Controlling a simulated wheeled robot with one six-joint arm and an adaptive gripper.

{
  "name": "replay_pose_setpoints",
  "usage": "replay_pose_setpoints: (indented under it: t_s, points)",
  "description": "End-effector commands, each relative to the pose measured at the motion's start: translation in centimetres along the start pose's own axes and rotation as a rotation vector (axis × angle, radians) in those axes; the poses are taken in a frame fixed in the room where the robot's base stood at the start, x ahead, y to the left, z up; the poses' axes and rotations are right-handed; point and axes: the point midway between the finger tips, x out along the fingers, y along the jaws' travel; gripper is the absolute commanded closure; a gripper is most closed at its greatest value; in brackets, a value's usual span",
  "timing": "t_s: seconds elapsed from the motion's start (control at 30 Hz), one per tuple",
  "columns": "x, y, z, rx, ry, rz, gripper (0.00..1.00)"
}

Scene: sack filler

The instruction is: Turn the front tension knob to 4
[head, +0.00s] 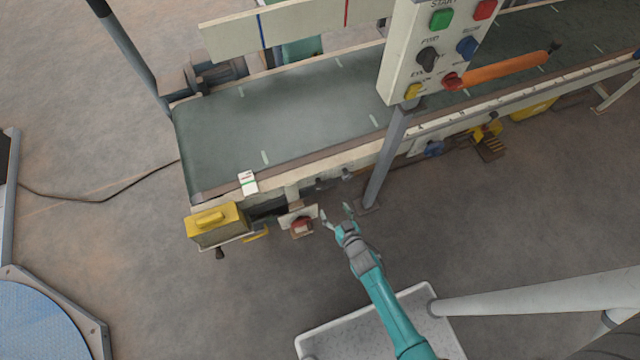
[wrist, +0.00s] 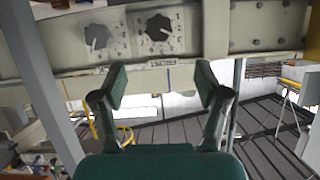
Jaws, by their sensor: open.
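In the wrist view, a black knob (wrist: 158,27) sits on a pale dial plate with small numerals on its right side. A grey knob (wrist: 98,37) is on another dial plate to its left. A small label (wrist: 162,64) below the black knob seems to read FRONT. I cannot tell which numeral the black knob points to. My gripper (wrist: 161,85) is open and empty, its fingertips below the black knob in the picture and apart from it. In the head view my gripper (head: 337,213) is in front of the conveyor's near side; the knobs are not clear there.
The conveyor belt (head: 290,110) runs along the frame. A grey post (head: 388,155) holding a control box (head: 437,50) stands right of my gripper. A red button box (head: 301,227) is close on the left, with a yellow box (head: 215,224) further left. Floor in front is partly clear.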

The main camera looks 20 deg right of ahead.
Motion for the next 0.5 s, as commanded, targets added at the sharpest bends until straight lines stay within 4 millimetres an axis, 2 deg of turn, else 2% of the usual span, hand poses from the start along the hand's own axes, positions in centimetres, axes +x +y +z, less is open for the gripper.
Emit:
replay_pose_setpoints:
  t_s: [0.03, 0.1, 0.37, 0.5]
  points:
    - [1.3, 0.1, -0.1, 0.002, -0.002, 0.0, 0.26]
    - [2.3, 0.1, -0.1, 0.004, -0.006, -0.001, 0.26]
    - [4.1, 0.2, -0.1, 0.007, -0.01, -0.002, 0.26]
    - [5.8, 0.2, -0.2, 0.006, -0.01, -0.002, 0.26]
